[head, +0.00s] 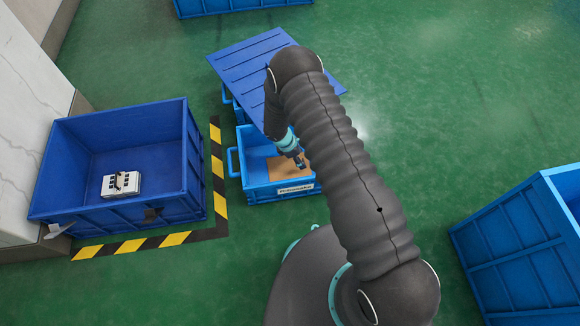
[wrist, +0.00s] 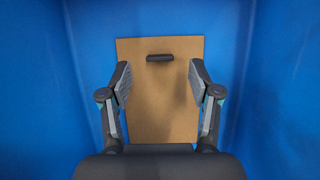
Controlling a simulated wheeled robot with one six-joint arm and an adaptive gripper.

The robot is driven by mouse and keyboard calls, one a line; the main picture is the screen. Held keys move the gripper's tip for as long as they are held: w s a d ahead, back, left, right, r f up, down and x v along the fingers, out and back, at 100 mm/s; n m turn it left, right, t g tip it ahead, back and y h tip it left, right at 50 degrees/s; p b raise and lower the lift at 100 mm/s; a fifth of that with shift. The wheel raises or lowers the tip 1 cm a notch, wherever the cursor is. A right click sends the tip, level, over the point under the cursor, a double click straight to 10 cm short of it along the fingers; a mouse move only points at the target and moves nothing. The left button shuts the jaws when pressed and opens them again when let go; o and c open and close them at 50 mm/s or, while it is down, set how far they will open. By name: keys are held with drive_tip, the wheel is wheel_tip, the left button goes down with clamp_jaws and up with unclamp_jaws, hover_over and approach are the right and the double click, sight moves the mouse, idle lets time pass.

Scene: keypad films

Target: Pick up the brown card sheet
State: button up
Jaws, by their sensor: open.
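The brown card sheet (wrist: 160,110) lies flat on the floor of a small blue bin, with a short black bar (wrist: 160,58) across its upper part in the wrist view. In the head view the sheet (head: 287,168) shows partly, with my arm covering some of it. My gripper (wrist: 158,82) is open, its two fingers over the left and right sides of the sheet, with nothing between them. It also shows in the head view (head: 299,162), pointing down into the bin. I cannot tell how far the fingertips are above the sheet.
The small blue bin (head: 283,197) has a label on its front and side walls close around the gripper. A ribbed blue lid (head: 245,62) stands behind it. A larger blue crate (head: 125,212) at left holds a white device (head: 121,184). Another blue crate (head: 515,240) stands at right.

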drive_tip(key=shift+x, duration=1.55)
drive_tip(key=c, duration=0.9)
